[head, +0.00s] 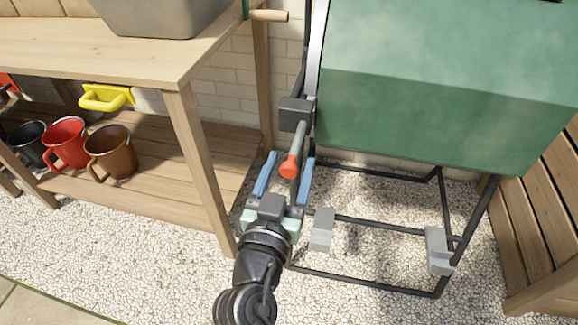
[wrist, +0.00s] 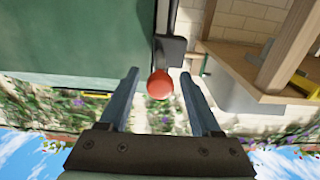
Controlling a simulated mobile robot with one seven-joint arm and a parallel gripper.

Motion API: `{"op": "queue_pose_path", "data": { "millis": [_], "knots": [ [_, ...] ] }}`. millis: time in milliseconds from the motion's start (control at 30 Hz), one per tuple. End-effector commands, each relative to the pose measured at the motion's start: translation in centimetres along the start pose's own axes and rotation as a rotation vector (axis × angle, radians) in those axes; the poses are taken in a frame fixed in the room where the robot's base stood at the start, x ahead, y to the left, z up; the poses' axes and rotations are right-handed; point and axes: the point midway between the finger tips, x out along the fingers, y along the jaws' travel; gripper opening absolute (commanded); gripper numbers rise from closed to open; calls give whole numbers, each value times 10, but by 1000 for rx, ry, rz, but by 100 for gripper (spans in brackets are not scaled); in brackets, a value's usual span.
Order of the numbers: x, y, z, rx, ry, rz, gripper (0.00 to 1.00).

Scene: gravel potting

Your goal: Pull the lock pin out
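The lock pin (head: 289,166) has a red-orange knob on a grey shaft. The shaft runs into a dark block (head: 295,114) on the black frame beside the green bin (head: 430,110). My gripper (head: 290,160) is open, with its blue fingers on either side of the knob in the head view. In the wrist view the red knob (wrist: 160,85) shows between the open fingers (wrist: 158,74), with a gap on each side. I cannot tell how deep the knob sits between them. The knob hides most of the shaft in the wrist view.
A wooden bench (head: 130,45) stands at the left, its leg close to my gripper. Red (head: 66,143) and brown (head: 111,151) mugs stand on its lower shelf. The black stand (head: 370,285) with grey blocks is below the bin. Wooden slats (head: 545,210) are at the right.

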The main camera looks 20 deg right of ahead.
Motion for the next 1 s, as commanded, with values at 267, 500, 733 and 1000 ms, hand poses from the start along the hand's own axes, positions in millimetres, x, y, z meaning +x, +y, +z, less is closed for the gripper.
{"op": "queue_pose_path", "data": {
  "millis": [267, 500, 733, 1000],
  "knots": [
    [0, 0, 0, 0, -1, 0, 66],
    [-25, 0, 1, -2, -3, -2, 66],
    [-75, 0, 2, -2, -4, -4, 66],
    [-119, 0, 1, -1, -2, -2, 66]
  ]
}}
